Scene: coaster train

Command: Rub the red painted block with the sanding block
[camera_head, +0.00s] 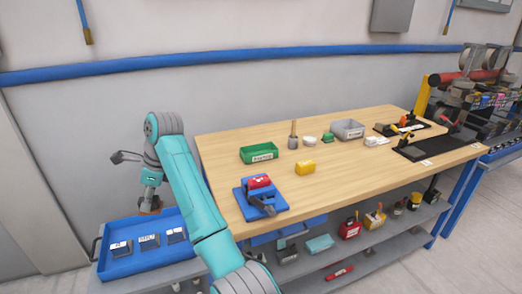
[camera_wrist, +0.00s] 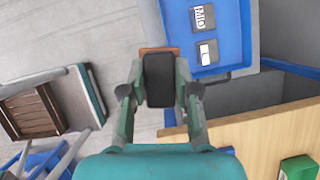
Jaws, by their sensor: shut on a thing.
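The red painted block (camera_head: 259,182) sits in a blue fixture (camera_head: 240,197) near the front left of the wooden table. My gripper (camera_head: 151,196) is well to the left of it, off the table, over the back edge of the blue tray. In the wrist view my gripper (camera_wrist: 160,88) is shut on a dark block (camera_wrist: 159,82) with a brown-orange edge, which looks like the sanding block. In the head view its brown part (camera_head: 148,212) shows small below the fingers. The red block is not visible in the wrist view.
The blue tray (camera_head: 135,268) holds several dark labelled blocks. A grey-legged stool or cart (camera_wrist: 45,105) stands left in the wrist view.

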